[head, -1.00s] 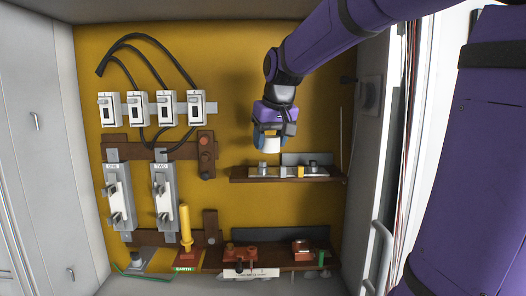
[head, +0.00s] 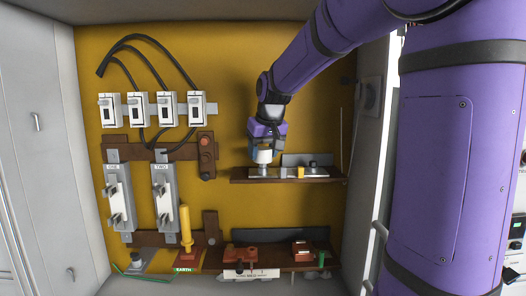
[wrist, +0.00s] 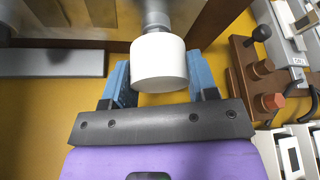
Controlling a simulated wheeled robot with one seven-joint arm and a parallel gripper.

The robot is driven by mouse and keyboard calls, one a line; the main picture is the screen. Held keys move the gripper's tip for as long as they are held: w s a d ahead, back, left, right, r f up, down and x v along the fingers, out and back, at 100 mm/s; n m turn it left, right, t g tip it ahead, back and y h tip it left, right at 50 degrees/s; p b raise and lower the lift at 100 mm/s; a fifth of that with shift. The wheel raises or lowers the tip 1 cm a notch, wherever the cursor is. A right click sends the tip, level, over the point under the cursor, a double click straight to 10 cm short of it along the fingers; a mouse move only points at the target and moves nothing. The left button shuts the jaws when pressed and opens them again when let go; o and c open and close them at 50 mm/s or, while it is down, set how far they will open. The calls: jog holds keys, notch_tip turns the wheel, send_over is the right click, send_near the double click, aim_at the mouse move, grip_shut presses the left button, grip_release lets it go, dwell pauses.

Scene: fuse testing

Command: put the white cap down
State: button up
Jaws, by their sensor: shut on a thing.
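The white cap (head: 263,156) is a short white cylinder between the fingers of my gripper (head: 264,150). In the wrist view the white cap (wrist: 159,63) sits between the two blue fingers of my gripper (wrist: 160,85), which is shut on it. A grey metal stem or fitting (wrist: 153,18) shows directly beyond the cap in the wrist view. In the head view the cap is just above the left part of the upper brown shelf (head: 240,177). I cannot tell whether the cap touches the fitting.
The upper shelf also bears a small yellow block (head: 301,172) and metal fittings (head: 314,168). The lower shelf (head: 290,265) holds brown parts and a white label. A yellow handle (head: 185,228) stands to the left. Switches (head: 196,108) line the upper left panel.

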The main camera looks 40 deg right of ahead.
jog(key=shift+f, duration=0.6)
jog(key=o, duration=0.9)
jog(key=shift+r, duration=0.55)
jog(key=v, duration=1.2)
jog(key=s+a+f, duration=0.4)
jog(key=s+f, duration=0.1)
jog(key=s, duration=0.2)
jog(key=s+a+f+n, duration=0.1)
jog(key=s+a+f, duration=0.3)
jog(key=s, duration=0.3)
jog(key=s+a+f+n+y, duration=0.1)
jog(key=s+a+f, duration=0.3)
jog(key=s, duration=0.4)
jog(key=shift+f+t, duration=0.4)
jog(key=shift+f, duration=0.45)
